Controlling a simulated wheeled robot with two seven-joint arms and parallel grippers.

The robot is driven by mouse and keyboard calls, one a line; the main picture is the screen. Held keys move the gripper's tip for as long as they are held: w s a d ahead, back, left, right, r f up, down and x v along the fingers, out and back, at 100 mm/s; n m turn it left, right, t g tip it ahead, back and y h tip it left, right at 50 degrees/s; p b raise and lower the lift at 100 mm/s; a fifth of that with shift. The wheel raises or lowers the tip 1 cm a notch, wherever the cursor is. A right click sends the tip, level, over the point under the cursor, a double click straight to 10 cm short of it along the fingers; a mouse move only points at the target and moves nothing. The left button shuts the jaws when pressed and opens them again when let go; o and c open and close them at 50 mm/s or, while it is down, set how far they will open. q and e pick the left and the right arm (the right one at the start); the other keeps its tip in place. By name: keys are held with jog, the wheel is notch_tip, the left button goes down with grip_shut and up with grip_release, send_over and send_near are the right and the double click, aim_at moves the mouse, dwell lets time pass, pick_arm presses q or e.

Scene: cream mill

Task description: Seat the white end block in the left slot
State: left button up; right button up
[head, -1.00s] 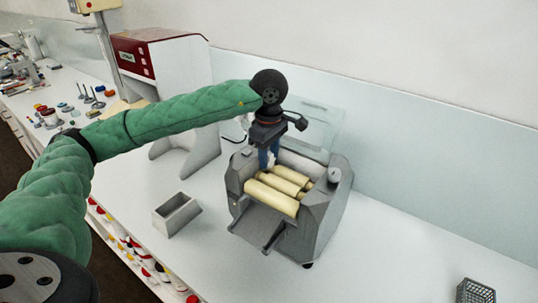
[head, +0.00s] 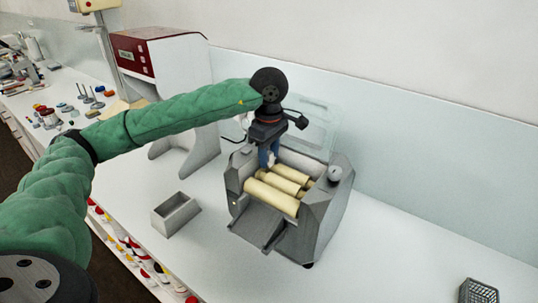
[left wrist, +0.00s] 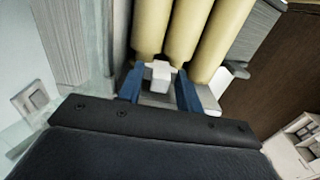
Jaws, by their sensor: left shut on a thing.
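The mill (head: 319,222) is a grey machine with several cream rollers (head: 270,197) lying side by side. My left gripper (head: 270,160) points down at the rollers' left end, its blue fingers inside the mill body. In the left wrist view my left gripper (left wrist: 160,88) is shut on the white end block (left wrist: 158,74), close by the roller ends. The block is mostly hidden in the head view. The left slot is hidden by the gripper and mill wall, so I cannot tell how deep the block sits. My right gripper is not in view.
An open grey box (head: 176,214) stands left of the mill. A red and white machine (head: 160,60) stands behind it. A wire basket (head: 478,292) is at the lower right. A clear guard (head: 312,125) rises behind the rollers.

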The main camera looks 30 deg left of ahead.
pick_arm(q)
jog(key=shift+f+b, duration=0.7)
jog(key=shift+b, duration=1)
dwell(2.3)
jog(key=o, duration=1.1)
jog(key=shift+c, duration=0.2)
jog(key=shift+r, duration=0.1)
jog(key=shift+r, duration=0.25)
notch_tip(320, 180, up, 6)
jog(key=shift+f+b, duration=0.15)
jog(key=shift+b, duration=1.1)
jog(key=shift+r, duration=0.7)
